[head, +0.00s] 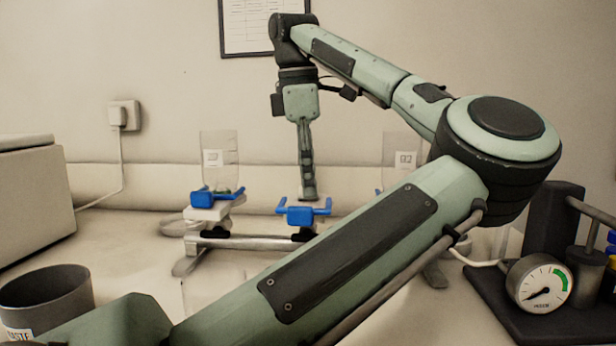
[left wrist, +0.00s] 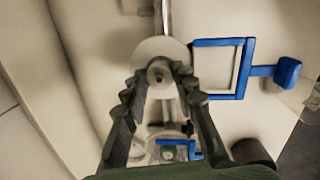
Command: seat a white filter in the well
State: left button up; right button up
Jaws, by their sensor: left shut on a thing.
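My left gripper (head: 309,192) points straight down at the middle station, just behind and above its blue clamp (head: 305,211). In the left wrist view my left gripper (left wrist: 158,76) is shut at a dark knob in the middle of a pale round disc, the white filter (left wrist: 153,50). The disc covers what lies below it, so the well is hidden and I cannot tell whether they touch. The blue clamp's open square frame (left wrist: 219,42) lies to the right of the disc there. My right gripper is not in view.
A clear labelled cup (head: 218,148) stands above the left station with its blue clamp (head: 216,195). Another labelled cup (head: 402,148) stands to the right, partly behind my arm. A dark bin (head: 45,292) and a gauge (head: 540,284) flank the bench.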

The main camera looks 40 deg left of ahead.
pick_arm(q)
jog(key=shift+f+b, duration=0.4)
jog(key=shift+f, duration=0.1)
jog(key=o, duration=0.8)
jog(key=shift+r, duration=0.1)
jog(key=r, duration=0.4)
jog(key=s+r, duration=0.1)
jog(key=r, duration=0.7)
jog(key=shift+s, duration=0.3)
